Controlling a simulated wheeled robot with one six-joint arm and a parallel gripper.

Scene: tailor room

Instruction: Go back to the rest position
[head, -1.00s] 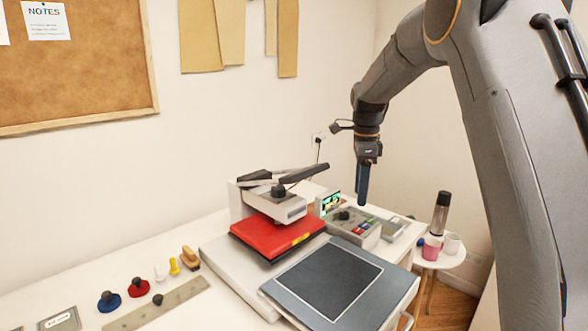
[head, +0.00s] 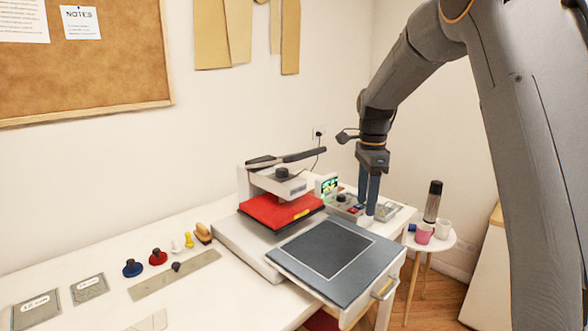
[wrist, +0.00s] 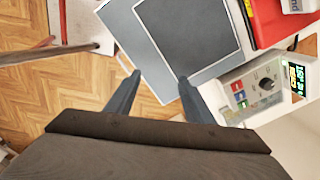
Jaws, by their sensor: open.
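My gripper (head: 369,200) hangs fingers-down at the right end of the table in the head view, its arm coming in from the upper right. In the wrist view my gripper (wrist: 158,76) has its two blue fingers spread apart with nothing between them. The grey pad of the heat press (head: 326,250) lies in front and to the left of the fingers. It also shows beyond the fingertips in the wrist view (wrist: 188,28).
The press's red upper plate (head: 281,211) stands open behind the pad. A control box (head: 347,204) sits close to my fingers. A round side table (head: 440,243) holds a flask (head: 432,203), a pink cup (head: 424,234) and a white cup (head: 443,228).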

